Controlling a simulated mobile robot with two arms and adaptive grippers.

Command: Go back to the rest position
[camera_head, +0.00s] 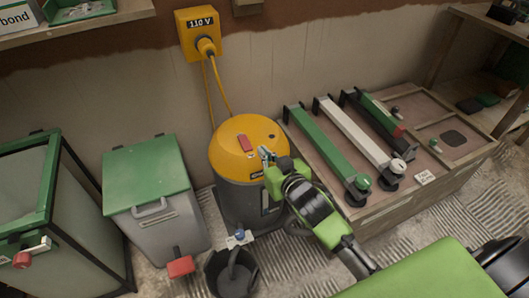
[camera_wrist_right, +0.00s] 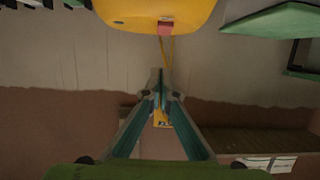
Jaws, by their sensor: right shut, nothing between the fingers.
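My right gripper (camera_head: 265,153) is shut and empty. In the head view it overlaps the right side of the yellow lid of a vacuum cleaner (camera_head: 232,147); I cannot tell whether it touches the lid. In the right wrist view the right gripper's fingers (camera_wrist_right: 160,80) meet at their tips with nothing between them. The vacuum's yellow lid (camera_wrist_right: 150,12) and its red switch (camera_wrist_right: 165,28) show upside down at the top of that view. My left gripper is not in view.
A yellow 110 V socket box (camera_head: 197,33) hangs on the wall with a plug and cable. A grey bin with green lid (camera_head: 146,167) stands left of the vacuum, a black bucket (camera_head: 231,276) in front. A wooden bench (camera_head: 375,215) with several long tools stands right.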

